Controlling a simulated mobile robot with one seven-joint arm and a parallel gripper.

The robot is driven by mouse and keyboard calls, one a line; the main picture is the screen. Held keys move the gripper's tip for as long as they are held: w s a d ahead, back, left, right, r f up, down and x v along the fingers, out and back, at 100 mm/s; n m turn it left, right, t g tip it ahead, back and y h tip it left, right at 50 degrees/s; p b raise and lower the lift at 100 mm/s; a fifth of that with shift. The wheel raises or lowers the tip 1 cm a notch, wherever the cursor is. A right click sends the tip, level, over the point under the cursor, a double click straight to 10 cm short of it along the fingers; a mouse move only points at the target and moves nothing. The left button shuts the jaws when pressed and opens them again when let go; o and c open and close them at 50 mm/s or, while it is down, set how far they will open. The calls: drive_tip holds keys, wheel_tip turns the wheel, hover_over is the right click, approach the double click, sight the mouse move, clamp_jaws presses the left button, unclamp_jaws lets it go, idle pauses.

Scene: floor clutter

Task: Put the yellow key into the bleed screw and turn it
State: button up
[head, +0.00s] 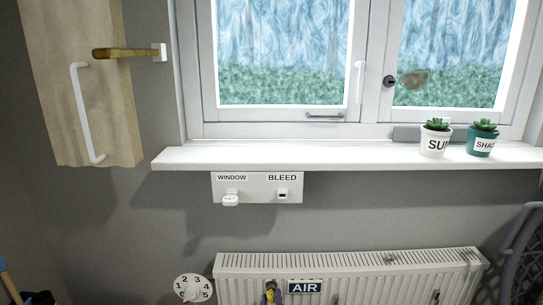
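A small yellow object (270,293) with dark parts around it shows at the bottom edge, in front of the white radiator (370,262). It is too small and cut off to tell whether it is the yellow key. I cannot make out the bleed screw; an "AIR" sign (304,287) is on the radiator's front. A white panel under the sill has a hook labelled BLEED (282,195), with no key visible on it. A white tag (230,199) hangs under WINDOW. I cannot make out my gripper in the head view.
The white sill (300,155) juts out above the radiator, with two potted plants (435,140) (481,140) at right. A wooden cabinet (85,85) with a white handle is at upper left. A numbered dial (193,288) is left of the radiator. A grey curved frame (522,250) stands at right.

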drive_tip(key=shift+s, duration=0.1)
drive_tip(key=shift+s+f, duration=0.15)
drive_tip(key=shift+s, duration=0.4)
drive_tip(key=s, duration=0.8)
drive_tip(key=shift+b, duration=0.35)
idle(1.2)
